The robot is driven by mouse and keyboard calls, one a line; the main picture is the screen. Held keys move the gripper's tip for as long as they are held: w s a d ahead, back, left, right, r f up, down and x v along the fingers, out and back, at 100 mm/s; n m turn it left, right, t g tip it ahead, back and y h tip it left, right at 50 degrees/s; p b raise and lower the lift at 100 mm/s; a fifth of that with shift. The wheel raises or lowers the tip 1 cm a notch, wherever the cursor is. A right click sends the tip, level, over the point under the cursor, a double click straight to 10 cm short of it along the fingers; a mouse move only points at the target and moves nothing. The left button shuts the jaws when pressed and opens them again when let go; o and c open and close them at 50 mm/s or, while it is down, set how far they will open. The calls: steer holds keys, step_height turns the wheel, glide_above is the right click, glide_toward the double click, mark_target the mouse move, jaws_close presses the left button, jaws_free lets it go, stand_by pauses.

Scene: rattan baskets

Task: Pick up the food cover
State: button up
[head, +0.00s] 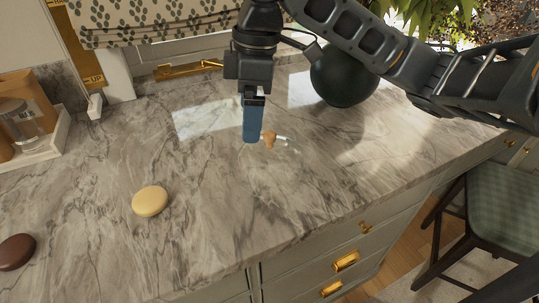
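My gripper (251,138) points down over the marble counter, with its blue finger seen edge-on. Its gap is hidden, so I cannot tell whether it is open or shut. Just right of the fingertip is a small orange-brown knob-like piece (268,138) with whitish, shiny streaks beside it. It may be part of a clear food cover, but no full outline shows. I cannot tell whether the finger touches it.
On the marble counter (210,195) lie a pale yellow round item (150,201) and a dark brown one (16,252). A dark round pot (343,76) stands behind, near my arm. A box with a jar (28,120) is at left. The counter's front middle is clear.

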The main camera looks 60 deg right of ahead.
mark_target(269, 133)
steer(key=s+d+g+h, duration=0.1)
steer(key=s+d, duration=0.1)
steer(key=shift+d, duration=0.3)
steer(key=shift+s+d+f, duration=0.1)
steer(key=shift+f, duration=0.2)
steer(key=shift+d+f, duration=0.15)
steer(key=shift+f, duration=1.65)
steer(key=shift+d+f, duration=0.1)
steer(key=shift+f, duration=1.65)
steer(key=shift+c, duration=0.4)
steer(key=shift+f, duration=0.15)
steer(key=c, duration=1.7)
